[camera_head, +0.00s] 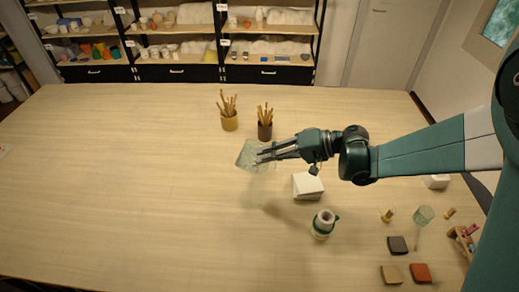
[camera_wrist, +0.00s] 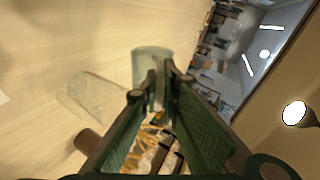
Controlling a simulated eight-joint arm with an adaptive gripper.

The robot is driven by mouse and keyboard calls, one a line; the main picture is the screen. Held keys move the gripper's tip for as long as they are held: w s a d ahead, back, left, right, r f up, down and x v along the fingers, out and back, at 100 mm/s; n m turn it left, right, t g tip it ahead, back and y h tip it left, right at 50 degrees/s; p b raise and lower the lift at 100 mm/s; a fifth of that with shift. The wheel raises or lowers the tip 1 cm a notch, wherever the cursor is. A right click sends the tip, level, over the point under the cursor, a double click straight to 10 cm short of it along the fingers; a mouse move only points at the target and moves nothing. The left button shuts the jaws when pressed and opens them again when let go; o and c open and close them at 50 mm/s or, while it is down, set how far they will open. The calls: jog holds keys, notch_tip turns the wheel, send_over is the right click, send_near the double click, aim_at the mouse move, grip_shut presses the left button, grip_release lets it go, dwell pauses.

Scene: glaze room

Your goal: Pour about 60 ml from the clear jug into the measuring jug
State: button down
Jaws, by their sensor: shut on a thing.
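My gripper (camera_head: 262,156) reaches left over the table and is rolled on its side. In the wrist view its fingers (camera_wrist: 161,92) are closed on a clear jug (camera_wrist: 152,63). The jug appears well tipped over; I cannot make out liquid in it or a stream. A second clear vessel, seemingly the measuring jug (camera_wrist: 88,97), stands on the table beside it in the wrist view. In the head view the pale clear glass (camera_head: 246,158) lies at my fingertips, where the two vessels overlap and are hard to separate. Marks and fill level are unreadable.
Two brush pots, yellow (camera_head: 230,122) and dark (camera_head: 265,131), stand just behind. A pale green glass (camera_head: 424,214) and small blocks lie further right. The left of the table is clear.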

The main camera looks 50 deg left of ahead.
jog(key=shift+w+r+g, duration=0.25)
jog(key=shift+w+g, duration=0.05)
jog(key=shift+w, duration=0.05)
dwell(0.7)
jog(key=shift+a+m, duration=0.1)
jog(key=shift+m, duration=0.2)
jog(key=shift+w+a+r, duration=0.1)
jog(key=shift+w+a, duration=0.05)
jog(key=shift+w, duration=0.15)
jog(key=shift+w+a+r+m+g, duration=0.15)
jog(key=shift+w+a+m+g, duration=0.05)
jog(key=shift+w+m+g, duration=0.15)
jog(key=shift+w+a+r+g+b, duration=0.1)
jog(key=shift+w+r+g+b, duration=0.2)
jog(key=shift+b, duration=0.2)
dwell(0.4)
jog(key=shift+s+f+p, duration=0.1)
jog(key=shift+s+p, duration=0.2)
jog(key=shift+s+d+f+n+t, duration=0.35)
jog(key=shift+s+f+t, duration=0.1)
jog(key=shift+s, duration=0.1)
jog(key=shift+s+d+f+n+t, duration=0.2)
jog(key=shift+s+f+n+t, duration=0.15)
jog(key=shift+s, duration=0.2)
jog(key=shift+f+n+t, duration=0.15)
jog(key=shift+n+t, duration=0.1)
jog(key=shift+t, duration=0.1)
